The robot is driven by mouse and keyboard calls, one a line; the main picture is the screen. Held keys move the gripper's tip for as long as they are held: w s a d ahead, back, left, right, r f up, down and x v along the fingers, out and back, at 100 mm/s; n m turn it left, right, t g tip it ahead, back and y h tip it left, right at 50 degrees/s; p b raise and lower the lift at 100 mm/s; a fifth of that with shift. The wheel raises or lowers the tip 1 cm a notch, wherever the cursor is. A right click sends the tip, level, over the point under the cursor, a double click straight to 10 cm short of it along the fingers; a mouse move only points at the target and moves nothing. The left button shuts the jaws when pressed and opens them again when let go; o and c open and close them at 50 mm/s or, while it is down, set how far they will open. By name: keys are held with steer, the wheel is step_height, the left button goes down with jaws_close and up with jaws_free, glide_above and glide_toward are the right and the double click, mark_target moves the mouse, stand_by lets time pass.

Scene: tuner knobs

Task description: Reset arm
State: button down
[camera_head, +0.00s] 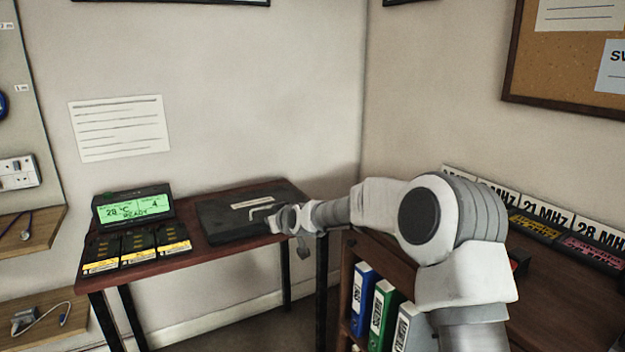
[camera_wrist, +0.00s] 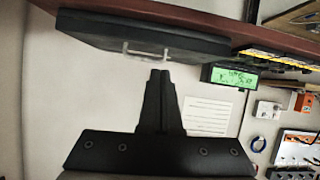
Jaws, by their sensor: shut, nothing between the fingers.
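My gripper (camera_wrist: 160,74) shows in the wrist view with its two black fingers together and nothing between them. In the head view my arm reaches left from the right side, and its end is at the right part of the small table; the fingers are hard to make out there. A flat black case (camera_head: 225,222) lies on that table, partly hidden by my wrist. In the wrist view, which is upside down, the case (camera_wrist: 100,32) and its pale handle (camera_wrist: 147,53) are just beyond my fingertips. I cannot tell whether they touch.
A green-lit display (camera_head: 134,208) and several black units with yellow labels (camera_head: 137,246) stand on the left of the red-brown table (camera_head: 200,256). A shelf with binders (camera_head: 384,308) stands under my arm. A desk (camera_head: 570,305) with MHz labels is at right.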

steer(key=s+d+r+m+g+h, duration=0.1)
steer(key=s+d+r+h, duration=0.3)
steer(key=s+d, duration=0.6)
steer(key=s+d+r+m+g+h, duration=0.15)
steer(key=s+d+r, duration=0.5)
steer(key=s, duration=0.75)
steer(key=s+d+f+m+g, duration=0.15)
steer(key=s+d, duration=0.35)
steer(key=s, duration=0.7)
steer(key=s+d+f+m+g, duration=0.1)
steer(key=s+d+f+m, duration=0.3)
steer(key=s, duration=0.7)
step_height(320, 180, up, 26)
steer(key=n+p, duration=0.1)
steer(key=p, duration=2.4)
steer(key=shift+s+d+h, duration=0.4)
steer(key=shift+d+h, duration=0.05)
steer(key=shift+r, duration=0.1)
